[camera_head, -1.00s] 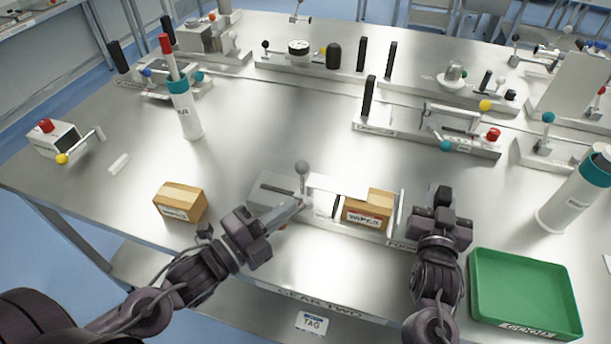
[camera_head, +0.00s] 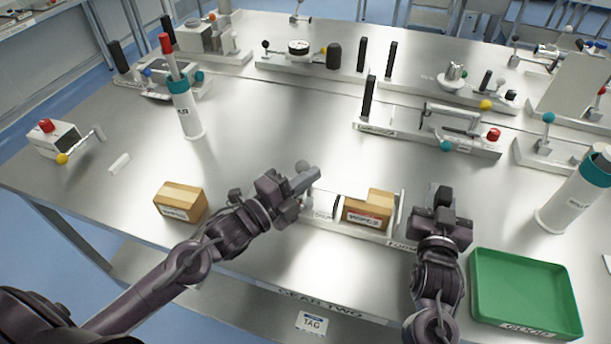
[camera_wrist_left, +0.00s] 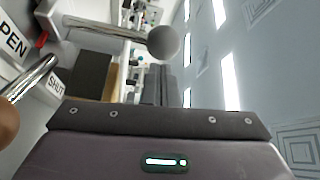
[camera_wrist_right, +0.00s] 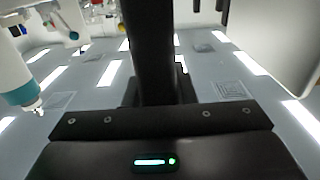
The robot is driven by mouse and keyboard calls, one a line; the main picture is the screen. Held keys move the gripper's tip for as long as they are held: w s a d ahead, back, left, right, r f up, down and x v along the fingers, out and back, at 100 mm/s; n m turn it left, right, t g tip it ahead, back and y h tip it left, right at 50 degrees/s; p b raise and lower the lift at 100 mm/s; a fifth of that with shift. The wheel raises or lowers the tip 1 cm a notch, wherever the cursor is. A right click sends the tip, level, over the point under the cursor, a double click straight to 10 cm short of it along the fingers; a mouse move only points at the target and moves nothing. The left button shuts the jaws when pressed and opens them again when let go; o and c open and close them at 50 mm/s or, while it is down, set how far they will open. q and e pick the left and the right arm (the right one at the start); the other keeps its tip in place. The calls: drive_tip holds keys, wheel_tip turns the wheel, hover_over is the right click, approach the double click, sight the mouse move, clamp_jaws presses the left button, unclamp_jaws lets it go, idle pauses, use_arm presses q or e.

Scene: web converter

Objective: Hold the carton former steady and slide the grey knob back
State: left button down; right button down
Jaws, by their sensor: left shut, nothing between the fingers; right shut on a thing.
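The carton former (camera_head: 322,204) stands near the table's front edge, with a brown carton (camera_head: 366,211) inside it. Its grey knob (camera_head: 303,166) is a ball on a metal stem and also shows in the left wrist view (camera_wrist_left: 164,42). My left gripper (camera_head: 309,179) is shut and empty, with its fingertips close beside the knob; contact cannot be told. Labels reading OPEN and SHUT show by the stem. My right gripper (camera_head: 440,194) is shut on a black upright handle (camera_wrist_right: 150,50) at the former's right end. My left gripper hides the former's left part.
Another carton (camera_head: 180,201) sits to the left of the former. A green tray (camera_head: 525,318) lies at the front right. White bottles stand at the left (camera_head: 188,112) and right (camera_head: 575,195). Other fixtures line the back.

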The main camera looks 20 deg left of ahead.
use_arm(q)
drive_tip(key=shift+a+f, duration=0.15)
drive_tip(key=shift+a, duration=0.15)
use_arm(e)
drive_tip(key=shift+s+a+f, duration=0.1)
drive_tip(key=shift+f, duration=0.6)
use_arm(q)
drive_tip(key=a, duration=0.9)
drive_tip(key=shift+a, duration=0.4)
drive_tip(key=shift+w, duration=0.1)
drive_tip(key=s+a, duration=0.1)
drive_tip(key=s, duration=0.8)
drive_tip(key=shift+s, duration=0.35)
drive_tip(key=shift+r+p, duration=0.5)
drive_tip(key=shift+r, duration=0.1)
use_arm(e)
drive_tip(key=shift+r, duration=0.35)
